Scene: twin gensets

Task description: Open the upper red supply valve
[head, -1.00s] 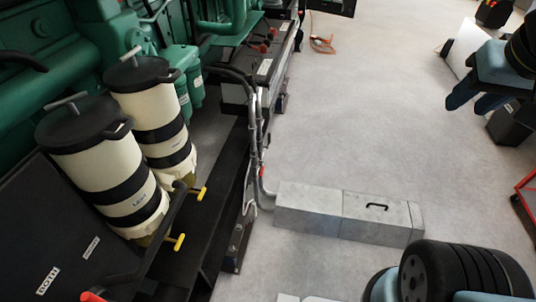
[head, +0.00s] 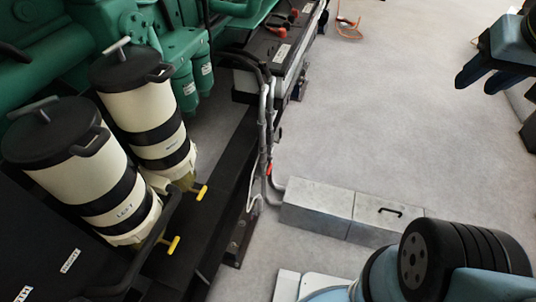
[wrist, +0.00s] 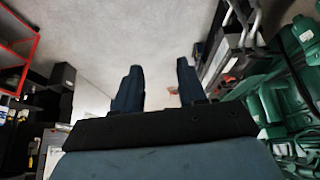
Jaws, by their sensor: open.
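No red supply valve can be made out for certain in either view. My gripper (head: 468,80) is at the upper right of the head view, over open floor and away from the engine. Its two dark blue fingers are apart with nothing between them. In the wrist view my gripper (wrist: 159,68) points over grey floor, with a green engine at the right side. Two yellow T-handles (head: 201,192) and (head: 173,245) stick out below the cream canisters in the head view.
Two cream canisters (head: 140,115) and (head: 95,185) with black lids stand beside the green engine (head: 45,45). A grey box (head: 320,208) lies on the floor. Black frame rails and cables (head: 265,120) edge the engine. A red rack (wrist: 18,45) stands left in the wrist view. Mid floor is clear.

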